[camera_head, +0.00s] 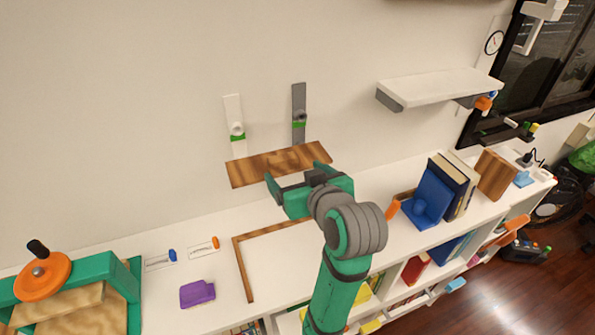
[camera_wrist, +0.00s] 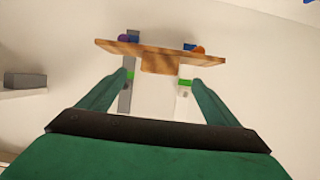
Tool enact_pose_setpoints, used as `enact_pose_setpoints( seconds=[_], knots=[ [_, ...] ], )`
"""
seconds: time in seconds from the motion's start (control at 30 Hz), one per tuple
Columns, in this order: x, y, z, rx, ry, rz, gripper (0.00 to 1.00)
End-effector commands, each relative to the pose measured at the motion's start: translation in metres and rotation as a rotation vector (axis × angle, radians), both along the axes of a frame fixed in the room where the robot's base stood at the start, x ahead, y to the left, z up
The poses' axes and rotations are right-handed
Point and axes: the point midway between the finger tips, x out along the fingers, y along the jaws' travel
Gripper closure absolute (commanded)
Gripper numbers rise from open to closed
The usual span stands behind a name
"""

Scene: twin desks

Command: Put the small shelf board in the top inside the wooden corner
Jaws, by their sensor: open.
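The small shelf board (camera_head: 262,165), brown striped wood, is against the wall at the lower ends of a white bracket (camera_head: 234,115) and a grey bracket (camera_head: 298,105). How it is held there cannot be told. It also crosses the upper wrist view (camera_wrist: 120,47). My gripper (camera_head: 296,177) is open and empty, its fingers pointing toward the board's front. In the wrist view my gripper (camera_wrist: 160,80) has its fingers wide apart, short of the board. The wooden corner (camera_head: 241,268), a thin L-shaped strip, lies on the white desktop below; my arm may hide its right end.
A purple brush-like thing (camera_head: 197,293) lies left of the corner. A green frame with an orange wheel (camera_head: 42,277) stands far left. Books (camera_head: 452,185) and a blue bookend stand right. A white wall shelf (camera_head: 440,87) juts out upper right. The desktop inside the corner is clear.

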Motion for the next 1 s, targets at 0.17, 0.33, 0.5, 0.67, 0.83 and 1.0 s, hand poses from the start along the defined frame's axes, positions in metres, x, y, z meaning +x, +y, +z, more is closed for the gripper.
enact_pose_setpoints(
  seconds=[0.17,0.33,0.5,0.67,0.83,1.0],
  knots=[
    [0.024,0.009,-0.012,0.001,0.003,0.002,0.16],
    [0.049,0.017,-0.023,0.000,0.003,0.002,0.16],
    [0.070,0.024,-0.031,0.001,0.002,0.001,0.16],
    [0.081,0.027,-0.036,0.000,0.001,0.000,0.16],
    [0.085,0.028,-0.037,0.000,0.000,-0.001,0.16],
    [0.085,0.028,-0.037,0.000,0.000,-0.001,0.16]
  ],
)
